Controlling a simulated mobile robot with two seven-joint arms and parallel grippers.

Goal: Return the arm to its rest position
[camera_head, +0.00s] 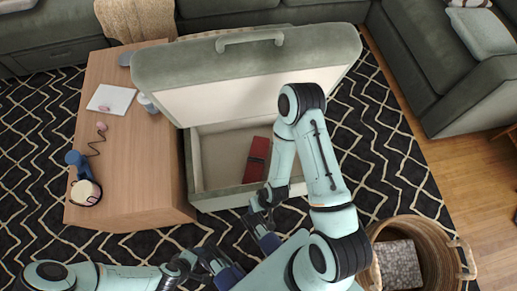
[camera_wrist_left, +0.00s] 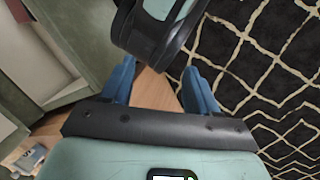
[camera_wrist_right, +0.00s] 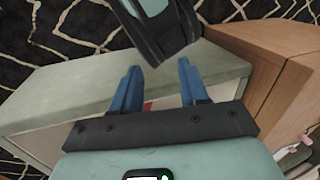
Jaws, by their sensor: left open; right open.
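My right arm comes in from the right, bends high over the open ottoman and folds back down. Its gripper (camera_head: 266,236) is open and empty in front of the ottoman; its blue fingers stand apart in the right wrist view (camera_wrist_right: 157,85). My left arm lies low along the bottom edge. Its gripper (camera_head: 224,268) is open and empty, close to the left of the right one; the left wrist view shows its fingers apart (camera_wrist_left: 160,85). Dark arm parts hang close in front of both wrist cameras.
The grey-green ottoman (camera_head: 230,198) has its lid (camera_head: 245,65) raised, with a red object (camera_head: 257,160) inside. A wooden table (camera_head: 135,150) stands left, bearing a white notebook (camera_head: 111,99) and small items. A wicker basket (camera_head: 437,255) stands lower right. Patterned rug lies around.

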